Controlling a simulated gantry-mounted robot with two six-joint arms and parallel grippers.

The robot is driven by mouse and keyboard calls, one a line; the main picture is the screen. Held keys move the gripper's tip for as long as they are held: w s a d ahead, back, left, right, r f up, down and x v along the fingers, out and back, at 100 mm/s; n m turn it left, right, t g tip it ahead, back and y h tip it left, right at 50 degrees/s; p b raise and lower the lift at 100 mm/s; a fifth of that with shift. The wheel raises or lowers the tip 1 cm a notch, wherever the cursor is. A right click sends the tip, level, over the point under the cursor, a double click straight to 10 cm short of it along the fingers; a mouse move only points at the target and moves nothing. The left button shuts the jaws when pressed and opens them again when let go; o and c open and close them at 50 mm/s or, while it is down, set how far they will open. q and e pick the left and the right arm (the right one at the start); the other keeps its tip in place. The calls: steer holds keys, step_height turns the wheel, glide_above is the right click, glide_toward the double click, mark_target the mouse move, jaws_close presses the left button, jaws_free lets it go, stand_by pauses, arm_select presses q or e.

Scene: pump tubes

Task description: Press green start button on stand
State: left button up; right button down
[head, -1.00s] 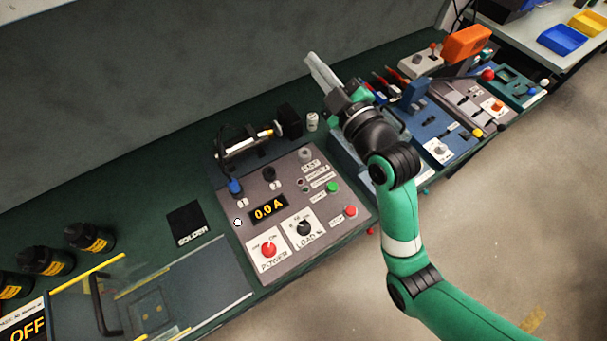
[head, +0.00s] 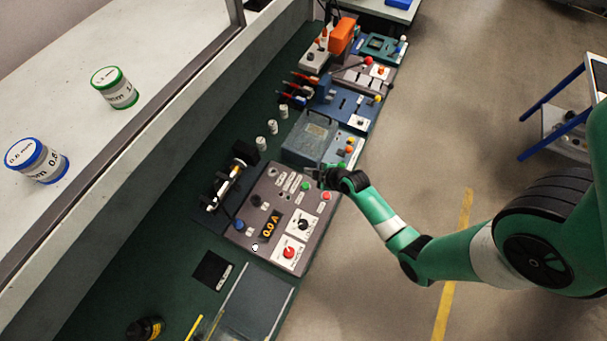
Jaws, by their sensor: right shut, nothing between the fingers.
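The green button (head: 305,186) sits on the sloping brown-grey control panel (head: 262,205) at the bench's front edge, beside a red button (head: 326,196). My right gripper (head: 311,171) is shut and empty. In the head view it appears just above the green button, near the panel's upper right edge. I cannot tell whether it touches the panel. The display (head: 270,226) reads 0.0 A. My left gripper is not in view.
A red power knob (head: 289,252) and a black load knob (head: 303,224) are on the panel. A grey box (head: 309,138) stands behind the gripper, with more tool stations beyond.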

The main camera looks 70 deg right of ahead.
mark_target(308, 187)
steer(key=shift+f, duration=0.15)
step_height(308, 187, down, 9)
steer(key=b, duration=0.8)
steer(key=shift+w+r, duration=0.1)
steer(key=shift+r, duration=0.1)
steer(key=shift+f, duration=0.1)
stand_by(1.4)
steer(key=shift+f+b, duration=0.3)
steer(key=shift+b, duration=0.2)
steer(key=shift+f+b, duration=0.55)
steer(key=shift+f, duration=0.1)
stand_by(0.5)
steer(key=shift+r, duration=0.1)
steer(key=shift+r+p, duration=0.95)
steer(key=shift+p, duration=0.05)
